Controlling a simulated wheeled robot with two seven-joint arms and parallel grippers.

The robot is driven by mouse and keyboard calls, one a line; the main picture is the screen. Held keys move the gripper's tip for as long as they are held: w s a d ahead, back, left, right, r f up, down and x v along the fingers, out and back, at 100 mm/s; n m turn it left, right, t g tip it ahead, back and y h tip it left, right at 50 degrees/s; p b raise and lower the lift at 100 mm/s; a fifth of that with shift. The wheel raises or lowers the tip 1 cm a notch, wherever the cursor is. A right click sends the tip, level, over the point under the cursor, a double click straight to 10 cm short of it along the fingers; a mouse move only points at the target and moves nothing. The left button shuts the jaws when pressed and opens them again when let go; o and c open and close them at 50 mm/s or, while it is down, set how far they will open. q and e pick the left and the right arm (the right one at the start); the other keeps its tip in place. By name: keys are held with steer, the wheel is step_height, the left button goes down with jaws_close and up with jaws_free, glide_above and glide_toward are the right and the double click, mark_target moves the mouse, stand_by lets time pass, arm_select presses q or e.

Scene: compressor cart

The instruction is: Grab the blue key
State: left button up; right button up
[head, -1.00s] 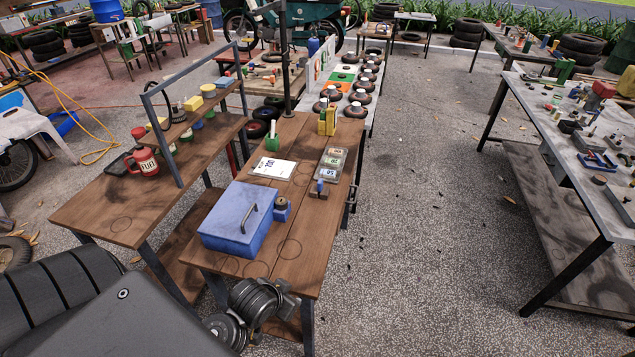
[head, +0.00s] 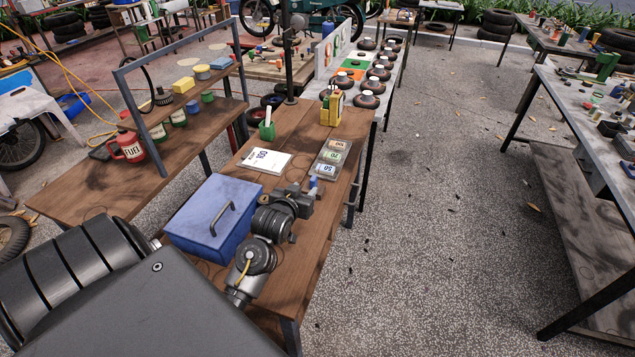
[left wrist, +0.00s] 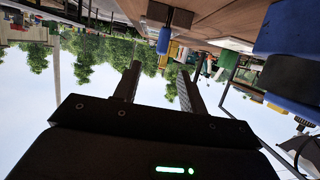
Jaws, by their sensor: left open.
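The blue key (head: 314,184) is a small blue piece by a dark block on the wooden table (head: 300,262), mostly hidden behind my left gripper in the head view. In the left wrist view, which is upside down, the blue key (left wrist: 163,41) is a short blue cylinder beside the grey block (left wrist: 170,15). My left gripper (head: 304,194) is low over the table, just on the near side of the key. In the left wrist view its fingers (left wrist: 158,80) are apart and empty, with the key beyond the tips, roughly in line with the gap. My right gripper is out of view.
A blue box (head: 213,217) with a handle stands left of my left arm. A white card (head: 265,161), a tray of labelled pieces (head: 333,157) and a yellow container (head: 331,108) lie farther back. A shelf bench with a red fuel can (head: 127,147) is at left.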

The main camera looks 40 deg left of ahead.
mark_target(311, 181)
arm_select(q)
steer(key=shift+w+a+f, duration=0.2)
steer(key=shift+w+a, duration=0.15)
steer(key=shift+w, duration=0.15)
steer(key=shift+w+a+f, duration=0.2)
steer(key=shift+w+a, duration=0.15)
steer(key=shift+w, duration=0.15)
steer(key=shift+x, duration=1.15)
steer(key=shift+d+p, duration=0.1)
steer(key=shift+p, duration=0.2)
steer(key=shift+w, duration=0.25)
steer(key=p+x, duration=0.1)
steer(key=x, duration=0.2)
steer(key=shift+w+f, duration=0.25)
steer(key=shift+f, duration=0.05)
steer(key=shift+w+a+f+p, duration=0.2)
steer(key=shift+w+a+p, duration=0.1)
steer(key=shift+w, duration=0.1)
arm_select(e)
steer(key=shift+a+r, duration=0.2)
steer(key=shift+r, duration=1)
arm_select(q)
steer(key=shift+d, duration=0.1)
